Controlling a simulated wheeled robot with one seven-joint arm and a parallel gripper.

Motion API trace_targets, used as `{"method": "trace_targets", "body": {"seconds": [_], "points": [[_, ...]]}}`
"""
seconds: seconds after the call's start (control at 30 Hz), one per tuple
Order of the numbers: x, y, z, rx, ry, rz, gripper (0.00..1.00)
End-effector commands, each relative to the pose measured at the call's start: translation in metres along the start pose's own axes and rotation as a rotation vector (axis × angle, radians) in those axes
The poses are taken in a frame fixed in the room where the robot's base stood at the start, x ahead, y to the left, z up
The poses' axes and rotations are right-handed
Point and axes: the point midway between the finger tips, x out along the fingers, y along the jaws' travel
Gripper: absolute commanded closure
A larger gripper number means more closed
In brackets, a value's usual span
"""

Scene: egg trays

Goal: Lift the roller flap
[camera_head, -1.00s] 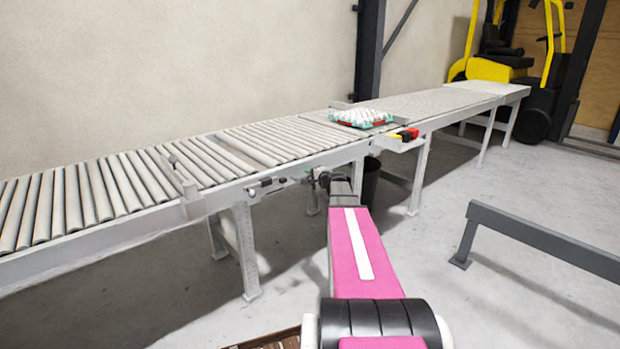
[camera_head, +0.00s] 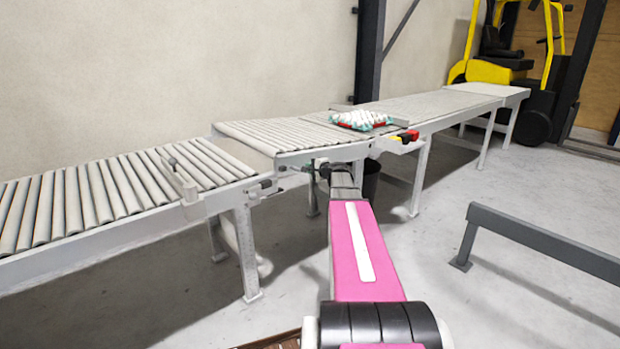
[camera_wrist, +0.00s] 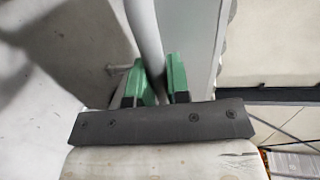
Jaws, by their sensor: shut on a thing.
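The roller flap (camera_head: 275,135) is a section of pale rollers in a white frame in the head view. Its left end is tilted up above the neighbouring rollers, showing a pale end face. My gripper (camera_head: 314,168) is at the flap's near side, small and partly hidden by my pink arm. In the wrist view, my gripper's green fingers (camera_wrist: 157,78) are shut around a pale rounded bar (camera_wrist: 143,35), which appears to be part of the flap.
Fixed rollers (camera_head: 100,190) lie to the left. A red and yellow switch (camera_head: 406,136) is on the near edge. A grey rail (camera_head: 545,240) stands at right, with open floor around it.

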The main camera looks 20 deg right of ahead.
Motion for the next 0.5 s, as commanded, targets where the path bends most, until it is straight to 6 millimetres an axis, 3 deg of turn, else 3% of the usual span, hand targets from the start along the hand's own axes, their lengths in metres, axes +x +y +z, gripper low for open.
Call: {"method": "trace_targets", "body": {"seconds": [0.03, 0.5], "points": [[-0.004, -0.017, 0.001, 0.026, -0.006, -0.008, 1.0], [-0.03, -0.151, -0.017, 0.311, -0.066, -0.007, 1.0]]}}
